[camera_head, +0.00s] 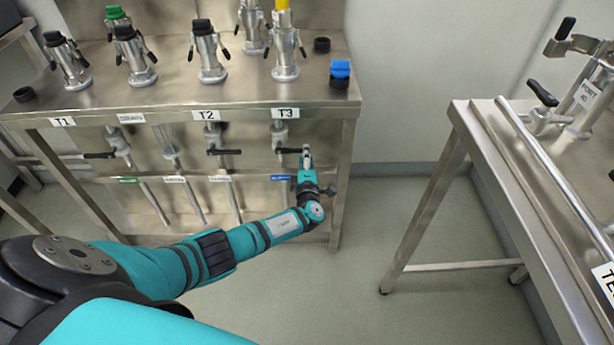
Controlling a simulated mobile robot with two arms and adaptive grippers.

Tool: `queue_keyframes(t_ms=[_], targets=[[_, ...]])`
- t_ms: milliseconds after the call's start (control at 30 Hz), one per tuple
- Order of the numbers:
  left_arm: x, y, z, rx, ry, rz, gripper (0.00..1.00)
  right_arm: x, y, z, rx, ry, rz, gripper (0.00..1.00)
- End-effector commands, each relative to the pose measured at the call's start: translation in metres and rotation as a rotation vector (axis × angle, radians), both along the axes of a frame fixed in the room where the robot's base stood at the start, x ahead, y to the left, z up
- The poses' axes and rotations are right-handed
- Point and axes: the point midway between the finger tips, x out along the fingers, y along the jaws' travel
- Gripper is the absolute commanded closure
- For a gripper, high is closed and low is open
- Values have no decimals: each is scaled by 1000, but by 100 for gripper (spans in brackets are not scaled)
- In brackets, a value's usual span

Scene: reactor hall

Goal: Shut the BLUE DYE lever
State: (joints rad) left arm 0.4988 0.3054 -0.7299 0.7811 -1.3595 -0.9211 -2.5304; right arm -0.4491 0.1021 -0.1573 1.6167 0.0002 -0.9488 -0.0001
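The blue label (281,177) marks the pipe under T3, at the right end of the steel bench; its text is too small to read. The black lever (287,150) above it lies roughly level, across the line of the pipe. My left gripper (306,153) is at the right end of this lever, touching or very close to it. The fingers look small and overlap the lever's end, so I cannot tell whether they are closed on it. My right gripper is out of view.
Other levers sit under T2 (225,152) and T1 (99,155). Several metal fittings stand on the bench top (180,85), with a blue cap (340,70) at its right end. Another steel table (480,135) stands at right, with free floor between.

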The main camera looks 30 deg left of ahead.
Motion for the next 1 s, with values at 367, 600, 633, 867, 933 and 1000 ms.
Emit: queue_keyframes(t_ms=[367,600,633,867,933,1000], targets=[[-63,-38,-2,-2,3,-2,60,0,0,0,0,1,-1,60],[-79,-49,-1,0,2,-1,60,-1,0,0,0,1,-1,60],[-80,-49,-1,0,2,-1,60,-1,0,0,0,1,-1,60],[-80,-49,-1,1,3,-1,60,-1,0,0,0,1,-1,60],[-80,-49,-2,-5,3,0,60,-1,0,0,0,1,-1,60],[-84,-49,-7,-49,-2,7,60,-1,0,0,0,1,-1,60]])
